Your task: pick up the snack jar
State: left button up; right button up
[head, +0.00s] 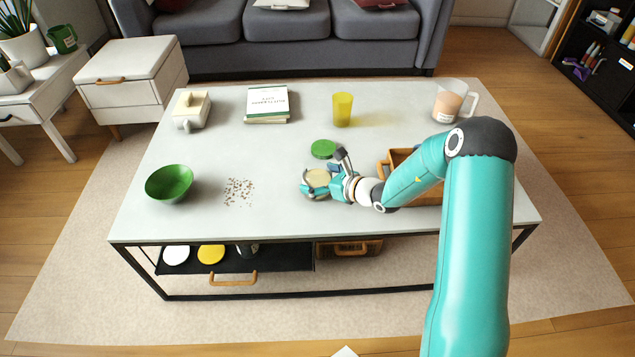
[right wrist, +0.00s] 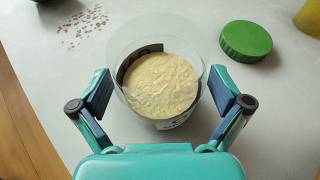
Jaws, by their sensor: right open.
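The snack jar (head: 318,179) stands upright and uncapped on the table, a clear jar with pale yellow contents. It also shows in the right wrist view (right wrist: 160,85), with a dark label partly visible through its wall. A green lid (head: 324,149) lies on the table behind the jar; it also shows in the right wrist view (right wrist: 246,41). My right gripper (head: 323,175) is open, its two fingers (right wrist: 165,98) on either side of the jar. The right wrist view shows gaps between the fingers and the jar. My left gripper is not in view.
Crumbs (head: 240,191) and a green bowl (head: 170,183) lie to the left. A wooden tray (head: 397,158) sits to the right, partly hidden by my arm. A yellow cup (head: 342,109), books (head: 267,103) and a pitcher (head: 449,103) stand farther back. The table's front middle is clear.

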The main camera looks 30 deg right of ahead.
jog(key=shift+x, duration=1.1)
jog(key=c, duration=1.3)
jog(key=shift+o, duration=0.2)
jog(key=shift+r, duration=0.1)
notch_tip(320, 180, up, 20)
jog(key=p, duration=0.6)
jog(key=shift+p, duration=0.3)
